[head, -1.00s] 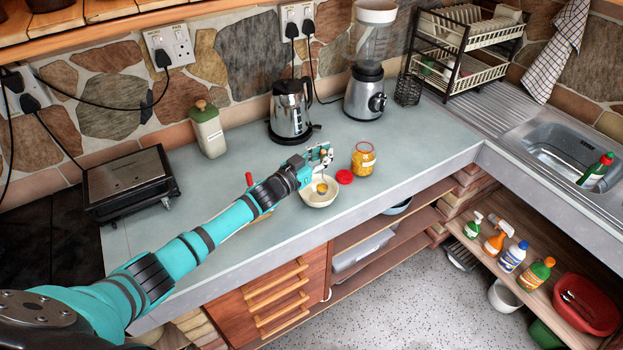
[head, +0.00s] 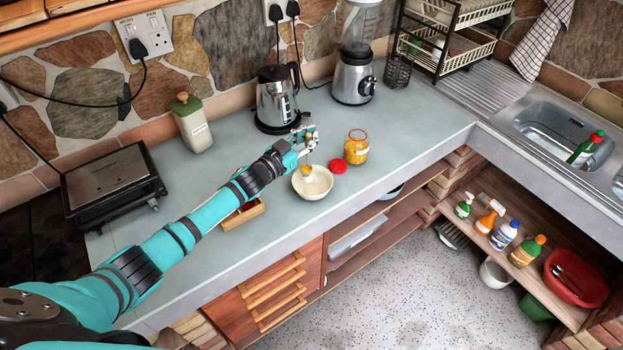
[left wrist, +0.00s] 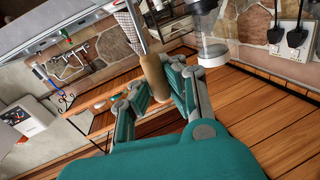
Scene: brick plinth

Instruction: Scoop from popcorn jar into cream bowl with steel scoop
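The cream bowl (head: 318,190) stands on the counter near its front edge. My left gripper (head: 307,138) is above the bowl's far side, shut on the steel scoop. The scoop head (head: 306,171) holds something yellow at the bowl's far left rim; I cannot tell whether it touches. In the left wrist view the scoop's tan handle (left wrist: 154,78) sits between the fingers (left wrist: 160,92). The popcorn jar (head: 356,148), open and filled with yellow popcorn, stands upright to the right of the bowl. My right gripper is not in view.
A red lid (head: 338,166) lies between bowl and jar. A kettle (head: 278,100) and a blender (head: 353,75) stand behind. A green-lidded canister (head: 193,124) and a grill (head: 112,186) are at left. A wooden box (head: 243,215) lies beside my left forearm. Counter right of the jar is clear.

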